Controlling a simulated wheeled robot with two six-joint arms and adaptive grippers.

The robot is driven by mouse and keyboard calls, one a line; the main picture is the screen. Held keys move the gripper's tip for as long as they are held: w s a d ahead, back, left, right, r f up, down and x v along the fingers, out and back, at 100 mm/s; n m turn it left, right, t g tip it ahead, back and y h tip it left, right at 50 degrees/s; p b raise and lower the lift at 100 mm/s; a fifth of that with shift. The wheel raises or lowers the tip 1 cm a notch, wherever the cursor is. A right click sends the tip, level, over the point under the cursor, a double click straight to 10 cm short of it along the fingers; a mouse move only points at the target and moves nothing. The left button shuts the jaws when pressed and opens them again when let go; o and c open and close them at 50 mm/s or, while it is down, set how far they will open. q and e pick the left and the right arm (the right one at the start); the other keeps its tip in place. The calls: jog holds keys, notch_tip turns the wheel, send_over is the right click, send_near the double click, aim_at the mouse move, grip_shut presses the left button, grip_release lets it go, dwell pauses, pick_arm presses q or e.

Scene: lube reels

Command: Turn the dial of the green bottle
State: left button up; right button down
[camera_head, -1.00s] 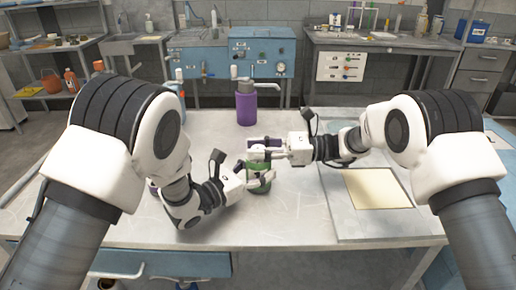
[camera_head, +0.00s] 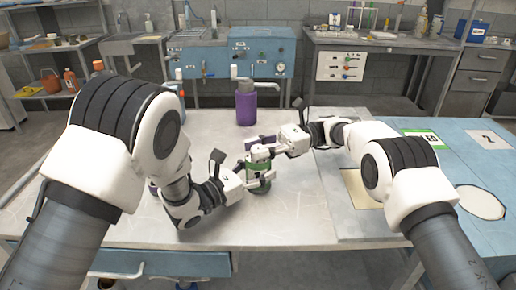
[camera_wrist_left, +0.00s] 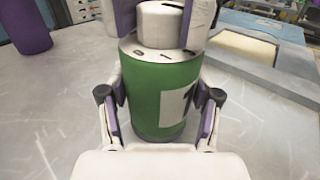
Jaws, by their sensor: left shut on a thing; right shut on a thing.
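The green bottle (camera_head: 259,188) stands upright on the grey table between my arms. It also shows large in the left wrist view (camera_wrist_left: 148,88), with a white label bearing a dark mark. My left gripper (camera_wrist_left: 162,100) is shut around its body from both sides. The white dial (camera_wrist_left: 160,24) is on top, above a pale rim with dark marks. My right gripper (camera_head: 263,153) is shut on the dial, with a finger on each side of it.
A tall purple bottle (camera_head: 245,106) stands behind, near the table's back edge. A beige sheet (camera_head: 359,187) lies at right, partly behind my right arm. A blue surface with a green-bordered card (camera_head: 424,137) and a white round patch (camera_head: 482,202) lies further right.

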aim_at(258, 148)
jog(key=c, duration=0.7)
grip_release()
jog(key=shift+c, duration=0.2)
jog(key=shift+r, duration=0.1)
notch_tip(258, 148, up, 10)
pick_arm(q)
jog(key=o, duration=1.5)
jog(key=shift+c, duration=0.2)
